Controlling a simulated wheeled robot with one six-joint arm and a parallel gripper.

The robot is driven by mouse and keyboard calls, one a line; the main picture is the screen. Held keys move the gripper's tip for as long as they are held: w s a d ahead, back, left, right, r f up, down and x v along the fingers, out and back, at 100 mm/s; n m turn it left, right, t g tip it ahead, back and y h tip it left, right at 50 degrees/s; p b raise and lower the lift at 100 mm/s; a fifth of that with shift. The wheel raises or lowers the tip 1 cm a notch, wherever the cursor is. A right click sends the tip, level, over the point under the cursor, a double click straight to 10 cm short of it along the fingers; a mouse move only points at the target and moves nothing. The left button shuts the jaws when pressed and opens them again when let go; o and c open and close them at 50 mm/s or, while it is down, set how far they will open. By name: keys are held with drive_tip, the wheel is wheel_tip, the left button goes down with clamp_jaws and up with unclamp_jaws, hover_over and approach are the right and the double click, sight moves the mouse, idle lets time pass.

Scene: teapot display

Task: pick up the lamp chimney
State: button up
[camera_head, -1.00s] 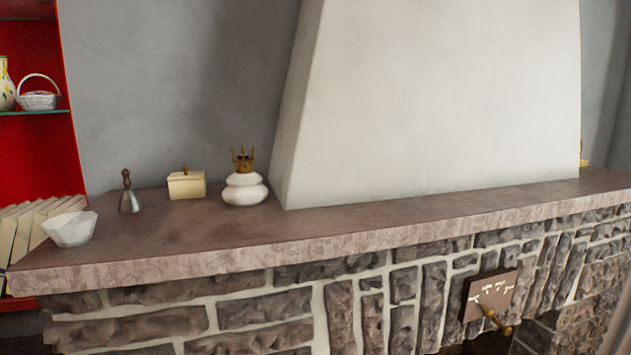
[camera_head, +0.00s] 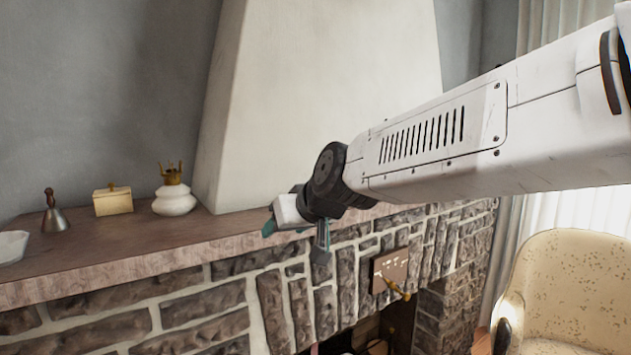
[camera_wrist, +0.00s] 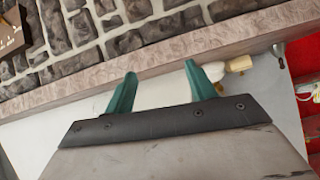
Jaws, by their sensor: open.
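No separate clear lamp chimney can be made out. A white, two-bulged lamp body (camera_head: 174,201) with a pronged brass top (camera_head: 173,174) stands upright on the mantel shelf (camera_head: 120,250), beside the white chimney breast. My gripper (camera_head: 293,242) is open and empty, at the shelf's front edge, to the right of the lamp and apart from it in the head view. In the wrist view, my two teal fingers (camera_wrist: 160,78) are spread with nothing between them. The lamp body (camera_wrist: 215,71) shows there partly hidden behind the right finger.
A cream box (camera_head: 112,202) and a bell with a brown handle (camera_head: 54,215) stand left of the lamp. A white bowl (camera_head: 12,246) is at the left edge. A plaque (camera_head: 388,270) juts from the stone front. A patterned armchair (camera_head: 565,290) stands at right.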

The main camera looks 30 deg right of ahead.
drive_tip(key=w+d+r+m+t+h, duration=0.2)
drive_tip(key=w+d+r+t+h, duration=0.2)
drive_tip(key=w+d+r, duration=0.4)
drive_tip(key=m+h, duration=0.4)
drive_tip(key=h, duration=0.2)
approach(322, 152)
drive_tip(key=shift+t, duration=0.3)
drive_tip(key=x, duration=0.4)
drive_tip(key=shift+f, duration=0.4)
drive_tip(key=x, duration=0.7)
drive_tip(key=shift+w+d+r, duration=0.2)
drive_tip(key=shift+d+r, duration=0.05)
clamp_jaws()
